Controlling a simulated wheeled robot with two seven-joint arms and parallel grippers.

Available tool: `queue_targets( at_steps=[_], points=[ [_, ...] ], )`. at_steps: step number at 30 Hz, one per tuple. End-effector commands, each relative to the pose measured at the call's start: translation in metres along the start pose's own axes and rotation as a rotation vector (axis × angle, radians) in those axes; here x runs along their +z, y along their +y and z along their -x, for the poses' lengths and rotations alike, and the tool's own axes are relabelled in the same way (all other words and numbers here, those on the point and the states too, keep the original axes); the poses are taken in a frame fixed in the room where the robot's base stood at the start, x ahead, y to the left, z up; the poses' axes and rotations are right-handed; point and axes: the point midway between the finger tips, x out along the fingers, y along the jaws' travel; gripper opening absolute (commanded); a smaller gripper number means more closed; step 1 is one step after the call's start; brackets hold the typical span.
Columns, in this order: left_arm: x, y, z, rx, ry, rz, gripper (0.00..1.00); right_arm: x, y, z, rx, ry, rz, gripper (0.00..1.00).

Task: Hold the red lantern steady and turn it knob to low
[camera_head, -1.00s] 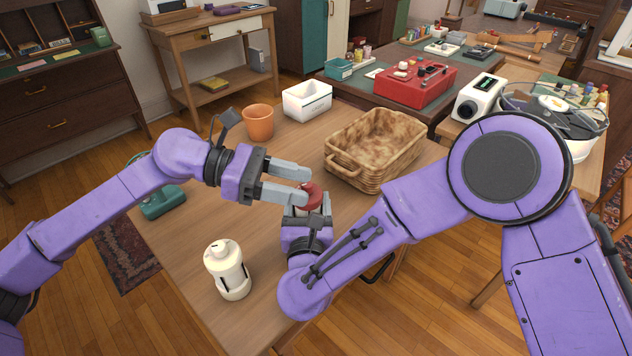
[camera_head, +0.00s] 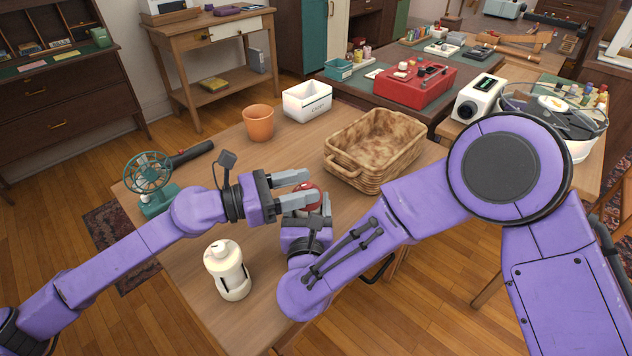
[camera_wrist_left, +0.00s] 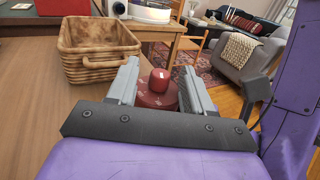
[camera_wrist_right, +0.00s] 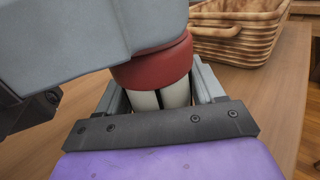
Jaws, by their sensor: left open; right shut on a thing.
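The red lantern (camera_head: 308,197) stands on the wooden table, mostly hidden by my grippers. In the right wrist view its red top (camera_wrist_right: 155,65) sits above a pale body (camera_wrist_right: 160,97). My right gripper (camera_head: 308,212) is shut on this lantern from the near side. My left gripper (camera_head: 300,188) is open, its fingers at the lantern's red upper part. In the left wrist view a small red knob (camera_wrist_left: 159,81) on a wider red cap (camera_wrist_left: 157,98) shows between the open fingers. I cannot tell whether the fingers touch it.
A cream lantern (camera_head: 229,271) stands at the table's near left. A wicker basket (camera_head: 352,164) is right of the grippers. A terracotta pot (camera_head: 259,123), a white box (camera_head: 307,101) and a green fan (camera_head: 150,177) stand farther back.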

Motion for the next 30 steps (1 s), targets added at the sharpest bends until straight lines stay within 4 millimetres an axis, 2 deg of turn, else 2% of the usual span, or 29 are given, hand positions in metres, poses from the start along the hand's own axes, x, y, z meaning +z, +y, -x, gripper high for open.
queue_targets(
  at_steps=[3,6,15,17,18,20,30],
  points=[
    [0.001,0.000,-0.021,-0.001,-0.002,-0.001,0.51,0.000,0.000,0.000,-0.001,0.000,0.000,0.25],
    [0.000,0.000,-0.030,-0.001,0.000,0.000,0.51,0.000,0.000,0.000,-0.001,0.000,0.000,0.25],
    [0.000,0.000,-0.033,0.000,0.001,0.001,0.51,0.000,0.000,0.000,-0.001,0.000,0.000,0.25],
    [0.000,0.000,-0.033,0.000,0.001,0.001,0.31,0.000,0.000,0.000,-0.001,0.000,0.000,0.25],
    [0.000,0.000,-0.033,0.000,0.001,0.001,0.18,0.000,0.000,0.000,-0.001,0.000,0.000,0.25],
    [0.000,0.000,-0.033,0.000,0.001,0.001,0.00,0.000,0.000,0.000,-0.001,0.000,0.000,0.25],
    [-0.001,0.000,-0.034,-0.032,0.004,0.002,0.00,0.000,0.000,0.000,-0.001,0.000,0.001,0.25]
  ],
)
